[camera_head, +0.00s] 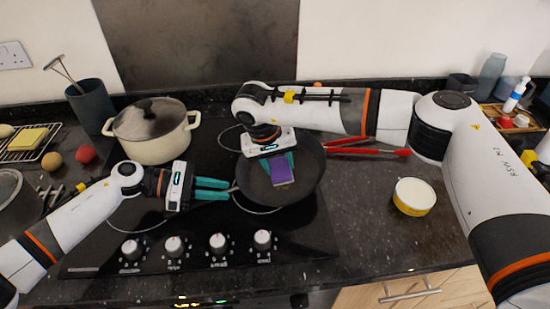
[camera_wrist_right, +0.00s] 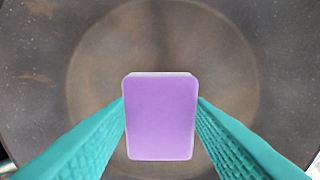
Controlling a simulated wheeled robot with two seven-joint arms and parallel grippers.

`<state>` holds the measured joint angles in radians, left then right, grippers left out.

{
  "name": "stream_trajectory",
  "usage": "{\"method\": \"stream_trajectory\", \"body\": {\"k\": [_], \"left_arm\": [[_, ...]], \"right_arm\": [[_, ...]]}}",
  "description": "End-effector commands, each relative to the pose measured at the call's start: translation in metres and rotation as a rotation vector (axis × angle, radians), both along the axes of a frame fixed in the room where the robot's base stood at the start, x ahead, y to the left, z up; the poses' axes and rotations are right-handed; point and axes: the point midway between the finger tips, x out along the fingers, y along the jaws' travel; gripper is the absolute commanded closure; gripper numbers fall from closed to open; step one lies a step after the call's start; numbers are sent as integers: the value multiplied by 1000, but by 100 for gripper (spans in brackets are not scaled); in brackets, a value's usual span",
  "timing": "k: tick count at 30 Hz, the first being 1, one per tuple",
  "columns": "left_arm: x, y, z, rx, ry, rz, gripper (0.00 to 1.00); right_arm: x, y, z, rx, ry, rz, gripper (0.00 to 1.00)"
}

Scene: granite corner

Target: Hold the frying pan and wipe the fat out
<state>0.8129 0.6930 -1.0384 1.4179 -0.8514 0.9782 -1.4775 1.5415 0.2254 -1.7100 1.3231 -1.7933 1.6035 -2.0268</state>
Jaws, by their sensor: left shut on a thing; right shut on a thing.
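The dark frying pan (camera_head: 305,178) sits on the right part of the black hob. My left gripper (camera_head: 228,189) is shut at the pan's left side, on its handle, which is mostly hidden between the teal fingers. My right gripper (camera_head: 280,160) is over the pan and is shut on a purple sponge (camera_head: 281,172). In the right wrist view the sponge (camera_wrist_right: 160,117) is between the two teal fingers, with the pan's inside (camera_wrist_right: 160,40) below it. I cannot tell whether the sponge touches the pan. Faint brownish smears (camera_wrist_right: 40,8) show on the pan's surface at the upper left.
A cream pot (camera_head: 155,135) with a dark lid stands behind my left arm. A white and yellow tub (camera_head: 413,196) is on the counter to the right. Hob knobs (camera_head: 218,243) line the front. The counter between pan and tub is clear.

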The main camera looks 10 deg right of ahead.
Motion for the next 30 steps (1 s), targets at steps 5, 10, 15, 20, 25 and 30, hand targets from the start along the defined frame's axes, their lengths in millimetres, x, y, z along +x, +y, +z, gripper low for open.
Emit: {"method": "stream_trajectory", "body": {"k": [5, 10, 15, 20, 25, 30], "left_arm": [[0, 2, -6, 9, 5, 5, 89], [0, 2, -6, 9, 5, 6, 89], [0, 3, -6, 9, 5, 7, 89], [1, 3, -6, 9, 5, 7, 89], [1, 3, -6, 9, 5, 8, 89], [0, 3, -6, 9, 5, 7, 89]], "right_arm": [[-13, -8, -4, -4, 6, -1, 77], [-18, -10, -5, -6, 9, -3, 77], [-18, -10, -6, -7, 11, -4, 77], [-18, -9, -3, -8, 11, -3, 77], [-19, -4, 12, -4, 8, -2, 77], [-21, 1, 30, -3, 5, -1, 77]]}}
